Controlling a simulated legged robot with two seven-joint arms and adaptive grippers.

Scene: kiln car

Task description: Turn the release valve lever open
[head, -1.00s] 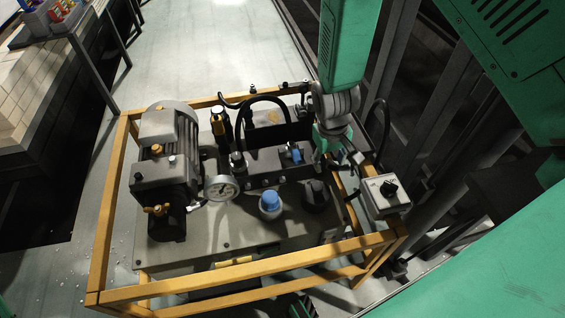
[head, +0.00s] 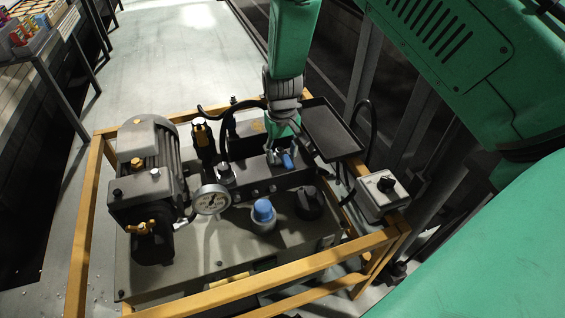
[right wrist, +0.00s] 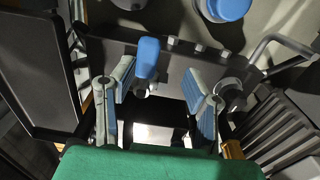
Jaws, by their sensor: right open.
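The release valve lever, a small blue handle (head: 287,160), sits on the dark valve block (head: 262,183) in the middle of the power unit. It also shows as a blue upright shape in the right wrist view (right wrist: 148,57). My right gripper (head: 284,152) reaches down from above at the lever. In the right wrist view its two fingers (right wrist: 159,72) are spread apart, with the blue lever between them in the picture, nearer the left finger. I cannot tell whether a finger touches it. My left gripper is not in view.
A yellow frame (head: 268,270) surrounds the unit. A motor (head: 147,150), a pressure gauge (head: 211,199), a blue cap (head: 263,211) and a black knob (head: 309,202) stand near the block. A black tray (head: 331,128) and a grey switch box (head: 382,193) lie to the right.

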